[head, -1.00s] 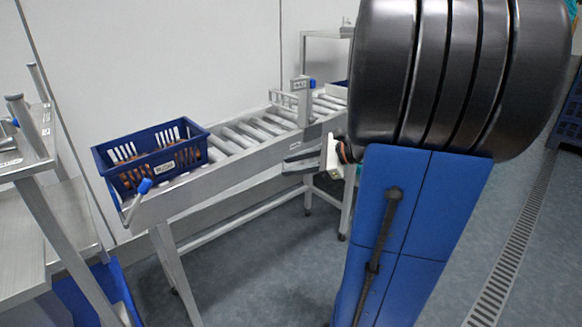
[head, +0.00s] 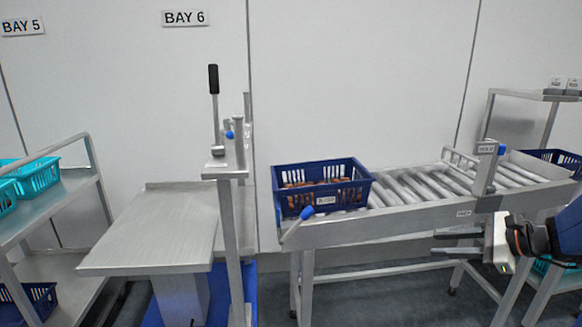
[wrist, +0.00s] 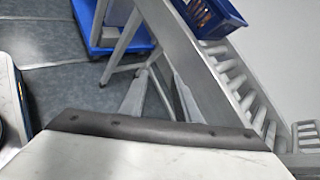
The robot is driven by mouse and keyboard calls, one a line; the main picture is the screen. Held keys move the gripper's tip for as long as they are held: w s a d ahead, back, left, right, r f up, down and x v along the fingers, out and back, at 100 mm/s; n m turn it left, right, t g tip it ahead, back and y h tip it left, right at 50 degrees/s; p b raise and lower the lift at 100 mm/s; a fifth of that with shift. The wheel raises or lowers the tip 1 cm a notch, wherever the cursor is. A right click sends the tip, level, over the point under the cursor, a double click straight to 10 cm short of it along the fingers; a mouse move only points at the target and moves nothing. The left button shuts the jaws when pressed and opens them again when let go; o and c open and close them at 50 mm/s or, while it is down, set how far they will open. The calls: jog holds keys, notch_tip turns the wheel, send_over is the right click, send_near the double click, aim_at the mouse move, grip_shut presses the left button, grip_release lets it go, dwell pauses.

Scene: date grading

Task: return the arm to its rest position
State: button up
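My gripper (head: 434,243) is at the right of the head view, in front of the roller conveyor's lower frame. Its two grey fingers point left, with a gap between them and nothing held. In the wrist view the pale gripper body with a dark edge fills the bottom, and the fingers (wrist: 158,105) show beyond it, apart. My arm runs out of the head view at the right edge.
A dark blue crate (head: 368,186) of brown dates sits on the left end of the roller conveyor (head: 400,216). A steel stand with a lever (head: 213,90) and a shelf cart with teal crates (head: 40,177) are left. Another blue crate (head: 560,160) is far right.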

jog(key=s+a+f+n+g+h, duration=0.2)
jog(key=s+a+n+g, duration=0.1)
jog(key=s+a+n, duration=0.35)
jog(key=s+a+f+n+g+h, duration=0.2)
jog(key=s+a+f+n+g, duration=0.1)
jog(key=s+a+n, duration=0.35)
jog(key=s+n+h, duration=0.1)
jog(key=n, duration=0.2)
jog(key=s+n+t+h, duration=0.1)
jog(key=s+n, duration=0.1)
jog(key=n, duration=0.1)
jog(key=s+n+h, duration=0.1)
jog(key=s+n, duration=0.1)
jog(key=shift+d+r+n+t+h, duration=0.1)
jog(key=shift+r+n+t+h, duration=0.05)
jog(key=shift+n+t+h, duration=0.2)
